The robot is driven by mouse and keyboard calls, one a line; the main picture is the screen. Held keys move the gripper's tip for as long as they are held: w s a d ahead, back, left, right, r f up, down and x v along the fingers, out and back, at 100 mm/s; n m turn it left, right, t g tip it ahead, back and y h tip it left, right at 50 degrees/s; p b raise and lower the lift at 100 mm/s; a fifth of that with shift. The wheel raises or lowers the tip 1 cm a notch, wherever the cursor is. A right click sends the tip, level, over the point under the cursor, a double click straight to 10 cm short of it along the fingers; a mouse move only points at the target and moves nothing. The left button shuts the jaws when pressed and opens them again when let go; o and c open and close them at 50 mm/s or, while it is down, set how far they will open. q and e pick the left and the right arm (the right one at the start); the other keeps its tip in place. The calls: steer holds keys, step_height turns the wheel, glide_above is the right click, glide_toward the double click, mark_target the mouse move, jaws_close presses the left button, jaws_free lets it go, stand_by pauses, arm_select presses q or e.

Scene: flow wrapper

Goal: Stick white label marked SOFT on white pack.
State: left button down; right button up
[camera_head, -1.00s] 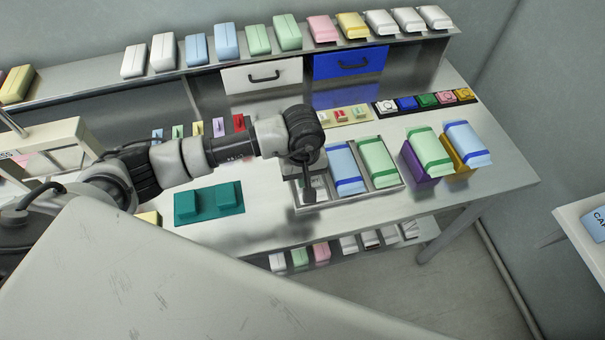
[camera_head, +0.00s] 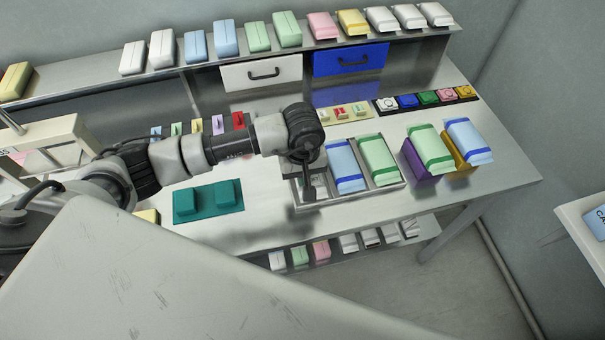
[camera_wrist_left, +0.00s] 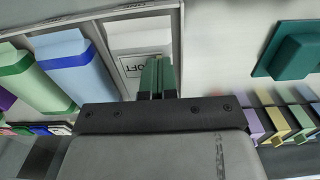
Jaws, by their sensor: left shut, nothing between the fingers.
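The white pack (camera_wrist_left: 140,40) lies in an end compartment of a metal tray, beside a blue pack (camera_wrist_left: 72,60). A white label (camera_wrist_left: 130,68) with a dark border lies on the white pack; the letters "OFT" show, and my fingers hide part of it. My left gripper (camera_wrist_left: 158,78) is shut and empty, its fingertips over the pack at the label's edge. I cannot tell whether they touch it. In the head view my left gripper (camera_head: 309,188) points down into the tray's left compartment and hides most of the white pack. My right gripper is not in view.
The tray (camera_head: 352,199) also holds a green pack (camera_head: 378,160). A teal block with two raised pads (camera_head: 208,201) stands to the left. Purple and yellow bins with packs stand to the right. Stamps (camera_head: 407,101) and drawers are behind.

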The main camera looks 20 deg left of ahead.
arm_select(q)
steer(key=shift+s+f+b, duration=0.2)
steer(key=shift+f+b, duration=0.1)
steer(key=shift+b, duration=0.2)
stand_by(1.4)
steer(key=c, duration=1.3)
jaws_free()
steer(key=shift+c, duration=0.2)
